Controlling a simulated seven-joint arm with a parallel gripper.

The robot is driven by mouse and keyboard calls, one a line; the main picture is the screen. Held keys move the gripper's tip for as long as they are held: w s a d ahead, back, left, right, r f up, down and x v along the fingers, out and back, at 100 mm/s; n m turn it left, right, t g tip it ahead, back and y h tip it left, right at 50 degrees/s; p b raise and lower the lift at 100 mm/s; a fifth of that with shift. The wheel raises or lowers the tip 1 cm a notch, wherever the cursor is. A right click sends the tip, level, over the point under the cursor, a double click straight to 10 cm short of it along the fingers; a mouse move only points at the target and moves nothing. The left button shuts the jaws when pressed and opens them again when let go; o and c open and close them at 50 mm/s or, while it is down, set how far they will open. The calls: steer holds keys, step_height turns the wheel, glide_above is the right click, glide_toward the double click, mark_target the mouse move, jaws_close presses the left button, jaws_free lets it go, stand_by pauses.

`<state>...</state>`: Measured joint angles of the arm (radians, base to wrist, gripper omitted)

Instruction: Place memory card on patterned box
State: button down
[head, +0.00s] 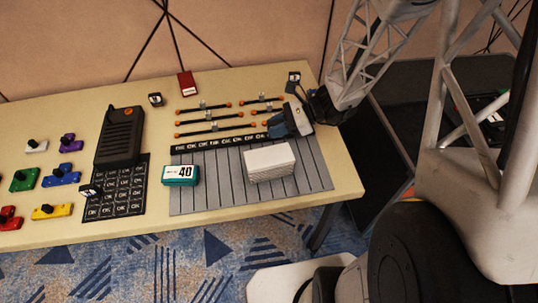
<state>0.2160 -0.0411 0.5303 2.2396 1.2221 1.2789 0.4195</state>
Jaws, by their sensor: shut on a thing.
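My gripper (286,122) is low over the right part of the table, just beyond the upper right of the patterned box. It is shut on a small dark bluish piece (277,127), which appears to be the memory card. The fingers hide much of it, so its shape and markings cannot be made out. The patterned box (269,163) is a whitish block with a fine texture on its side. It lies on the grey slatted mat (218,187), right of the middle, with its top bare. The card and the box look apart.
A teal case marked 40 (180,175) lies left of the box. Several thin rods with orange ends (207,116) lie behind the mat.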

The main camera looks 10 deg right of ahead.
steer(key=s+r, duration=0.1)
steer(key=s, duration=1.8)
steer(key=shift+d, duration=0.15)
glide_above(269, 156)
steer(key=shift+w+f, duration=0.1)
steer(key=shift+f, duration=0.6)
steer(key=shift+f, duration=1.8)
steer(key=shift+f, duration=0.15)
steer(key=c, duration=1)
jaws_free()
steer(key=shift+r, duration=0.2)
